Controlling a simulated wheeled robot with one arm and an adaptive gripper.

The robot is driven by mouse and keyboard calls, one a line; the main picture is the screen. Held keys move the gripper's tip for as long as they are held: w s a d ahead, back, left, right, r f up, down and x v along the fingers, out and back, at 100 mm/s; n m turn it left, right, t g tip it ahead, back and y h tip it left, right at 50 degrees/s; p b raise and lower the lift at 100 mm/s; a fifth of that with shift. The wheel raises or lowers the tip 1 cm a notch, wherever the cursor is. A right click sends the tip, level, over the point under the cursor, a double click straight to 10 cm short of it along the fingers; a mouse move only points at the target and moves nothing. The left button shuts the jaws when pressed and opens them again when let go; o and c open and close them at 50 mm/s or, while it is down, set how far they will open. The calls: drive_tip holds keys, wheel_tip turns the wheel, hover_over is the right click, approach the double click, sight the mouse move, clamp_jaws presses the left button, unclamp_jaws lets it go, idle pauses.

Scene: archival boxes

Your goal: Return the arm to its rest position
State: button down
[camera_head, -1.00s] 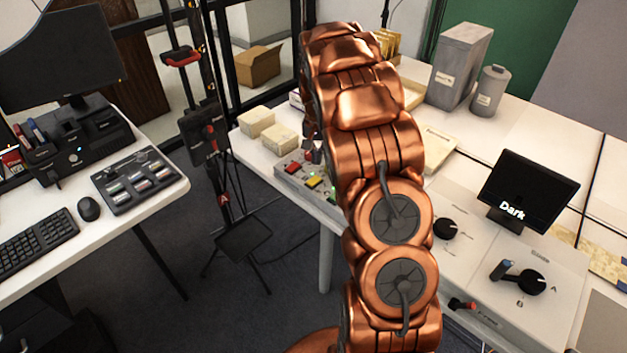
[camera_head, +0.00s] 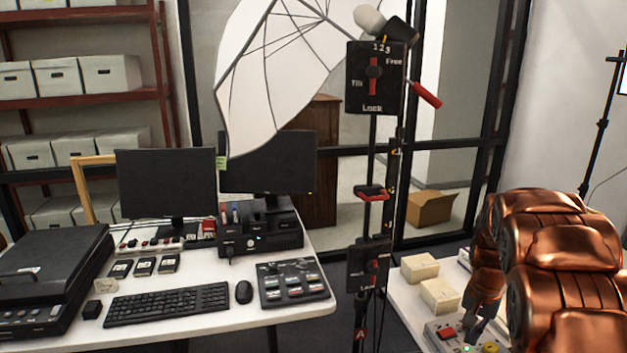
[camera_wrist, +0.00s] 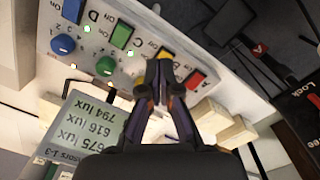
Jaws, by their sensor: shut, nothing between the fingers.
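My gripper (camera_wrist: 160,68) is shut and empty in the wrist view, its two dark fingers together at the tips. The tips appear in front of a switch panel (camera_wrist: 50,75), covering part of it near the yellow button (camera_wrist: 165,55); I cannot tell the gap. A red button (camera_wrist: 195,79), a green one (camera_wrist: 121,36) and a blue one (camera_wrist: 73,10) show beside it. In the head view my copper arm is at the lower right, and the panel (camera_head: 438,340) lies partly hidden below it. My gripper's fingers are not clear there.
A small display (camera_wrist: 88,125) with lux readings stands by the panel. Two pale blocks (camera_head: 420,267) lie on the right table. A light stand (camera_head: 372,200) with an umbrella (camera_head: 275,60) rises between the tables. The left desk holds a keyboard (camera_head: 168,303) and monitors (camera_head: 165,183).

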drive_tip(key=s+a+r+n, duration=0.2)
drive_tip(key=s+a+r, duration=0.2)
drive_tip(key=s+a, duration=0.4)
drive_tip(key=s+a+r+n, duration=0.25)
drive_tip(key=s+a, duration=0.25)
drive_tip(key=s, duration=0.5)
drive_tip(key=s+a+n, duration=0.2)
drive_tip(key=s, duration=0.5)
drive_tip(key=s+a+n+g, duration=0.1)
drive_tip(key=s+a, duration=0.2)
drive_tip(key=s, duration=0.5)
drive_tip(key=shift+s+a+n, duration=0.15)
drive_tip(key=shift+a+n, duration=0.15)
drive_tip(key=shift+n, duration=0.05)
